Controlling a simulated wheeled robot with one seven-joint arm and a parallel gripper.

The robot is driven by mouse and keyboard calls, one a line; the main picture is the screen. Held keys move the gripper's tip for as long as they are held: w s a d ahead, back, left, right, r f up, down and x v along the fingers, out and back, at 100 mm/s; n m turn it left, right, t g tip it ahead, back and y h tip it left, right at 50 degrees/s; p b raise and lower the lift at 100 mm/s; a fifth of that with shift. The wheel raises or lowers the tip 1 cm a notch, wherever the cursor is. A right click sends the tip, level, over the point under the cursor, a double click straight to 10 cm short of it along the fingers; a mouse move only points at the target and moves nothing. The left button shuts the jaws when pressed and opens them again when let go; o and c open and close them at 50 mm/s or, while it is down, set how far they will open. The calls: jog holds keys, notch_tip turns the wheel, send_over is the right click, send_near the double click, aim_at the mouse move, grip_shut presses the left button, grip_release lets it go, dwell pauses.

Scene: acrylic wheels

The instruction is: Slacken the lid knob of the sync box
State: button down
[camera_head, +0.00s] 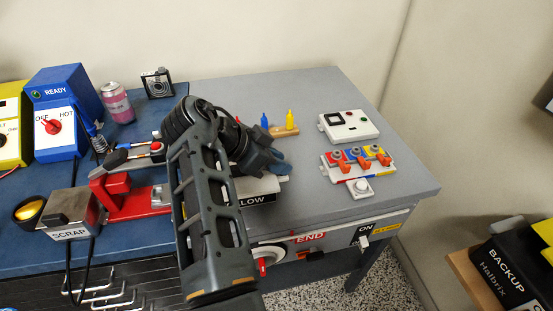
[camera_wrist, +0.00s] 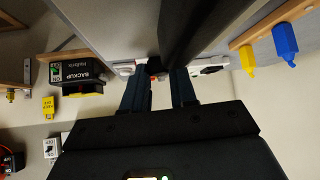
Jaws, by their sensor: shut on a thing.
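My gripper (camera_head: 279,163) is at the end of my arm, above or against a white box (camera_head: 270,188) whose dark label shows "LOW". My arm and gripper cover much of this box, and no lid knob shows clearly on it. I cannot tell which box is the sync box. In the wrist view my two dark fingers (camera_wrist: 158,90) are closed around a dark, bar-like thing (camera_wrist: 184,38). It runs from the upper edge to between the fingertips. I cannot tell its exact shape or whether it is the knob.
To the right stand a white box with a dark panel (camera_head: 348,125) and a white tray with orange knobs (camera_head: 330,175). A wooden rack (camera_head: 285,132) holds coloured pegs behind. A red clamp (camera_head: 130,200) is left of my arm. The right table corner is free.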

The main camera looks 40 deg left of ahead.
jog(key=shift+n+y+p, duration=0.3)
jog(key=shift+n+y, duration=0.2)
jog(key=shift+n, duration=0.2)
jog(key=c, duration=0.9)
grip_release()
